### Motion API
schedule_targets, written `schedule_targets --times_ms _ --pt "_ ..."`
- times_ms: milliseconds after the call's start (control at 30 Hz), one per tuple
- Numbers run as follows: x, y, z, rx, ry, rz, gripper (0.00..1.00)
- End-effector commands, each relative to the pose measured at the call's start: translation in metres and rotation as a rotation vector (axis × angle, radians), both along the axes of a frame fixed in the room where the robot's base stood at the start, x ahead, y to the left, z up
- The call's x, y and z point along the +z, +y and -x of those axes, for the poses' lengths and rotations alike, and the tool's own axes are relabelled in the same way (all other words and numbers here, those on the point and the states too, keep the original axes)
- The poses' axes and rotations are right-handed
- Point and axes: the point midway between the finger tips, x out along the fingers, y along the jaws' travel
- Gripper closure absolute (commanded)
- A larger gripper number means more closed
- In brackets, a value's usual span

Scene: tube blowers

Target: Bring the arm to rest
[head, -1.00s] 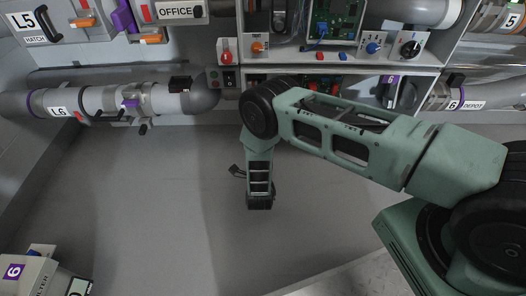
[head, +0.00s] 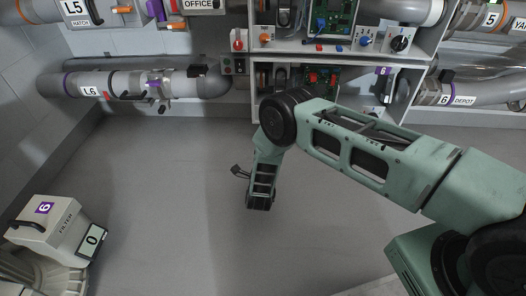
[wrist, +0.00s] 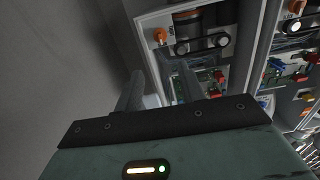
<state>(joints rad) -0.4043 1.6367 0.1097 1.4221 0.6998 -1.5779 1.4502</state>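My arm (head: 375,150) reaches in from the right in the head view, bent at a black joint, with its forearm hanging down. My gripper (head: 239,171) shows as small dark prongs at the left of the wrist, above the grey floor and touching nothing. In the wrist view my gripper (wrist: 160,85) has two grey fingers standing apart, with nothing held between them. A green light and a yellow bar glow on its housing.
A shelf unit with circuit boards and knobs (head: 399,42) stands behind the arm. The pipe marked L6 (head: 130,84) runs along the back wall. A filter box (head: 48,226) is at lower left. The floor (head: 165,190) between is bare.

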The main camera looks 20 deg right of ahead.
Motion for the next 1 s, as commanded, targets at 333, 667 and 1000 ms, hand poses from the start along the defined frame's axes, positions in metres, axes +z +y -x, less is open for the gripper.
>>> schedule_targets --times_ms 333,667,1000 --pt "0.0 0.0 0.0 0.0 0.0 0.0 0.61" --pt "0.06 0.048 -0.025 0.134 0.201 0.036 0.61" --pt "0.193 0.147 0.014 0.611 0.585 0.279 0.61"
